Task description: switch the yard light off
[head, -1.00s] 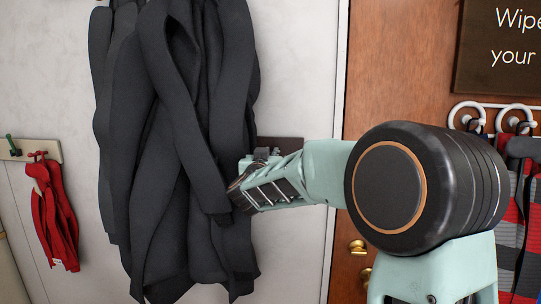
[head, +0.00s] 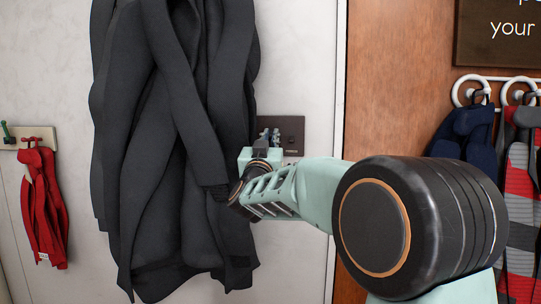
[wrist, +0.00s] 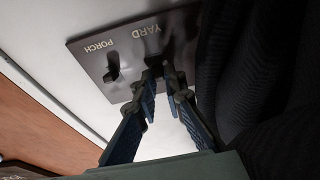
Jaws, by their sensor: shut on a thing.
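A dark brown switch plate (head: 291,125) is on the white wall, partly behind the hanging dark coat. In the wrist view the plate (wrist: 88,51) carries two toggles lettered PORCH and YARD. The porch toggle (wrist: 112,72) stands clear of my fingers. In the head view my gripper (head: 268,138) is at the plate's left part, beside the coat.
The dark coat (head: 170,150) hangs close along my gripper's left side; it also fills the right of the wrist view (wrist: 245,75). A brown door (head: 390,80) is to the right. A small red garment (head: 44,205) hangs at far left. Bare wall lies below the plate.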

